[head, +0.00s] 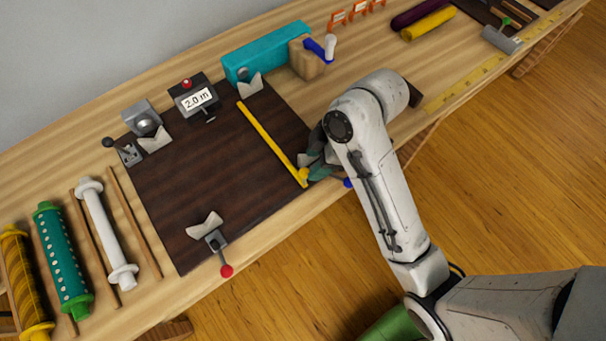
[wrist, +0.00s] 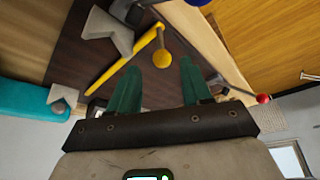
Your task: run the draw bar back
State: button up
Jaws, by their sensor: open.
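The yellow draw bar (head: 270,141) lies across the dark brown board (head: 205,185), with a knob at its near end by the front edge. In the wrist view the bar (wrist: 128,57) runs up to its round yellow knob (wrist: 162,59). My gripper (head: 314,168) is beside the knob end, low over the board's right front corner. In the wrist view my gripper (wrist: 158,66) has its two green fingers apart, with the knob showing in line with the gap, just past the tips. I cannot tell whether a finger touches it.
A red-knobbed lever clamp (head: 218,245) sits at the board's front left. A display box (head: 190,96) reading 2.0 m and a teal block (head: 262,52) stand at the back. Fabric rolls (head: 60,258) lie left. The board left of the bar is mostly bare.

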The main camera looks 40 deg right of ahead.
aim_at(308, 171)
jog(key=x, duration=0.7)
jog(key=shift+s+f, duration=0.1)
jog(key=shift+f, duration=0.05)
grip_shut()
dwell(0.4)
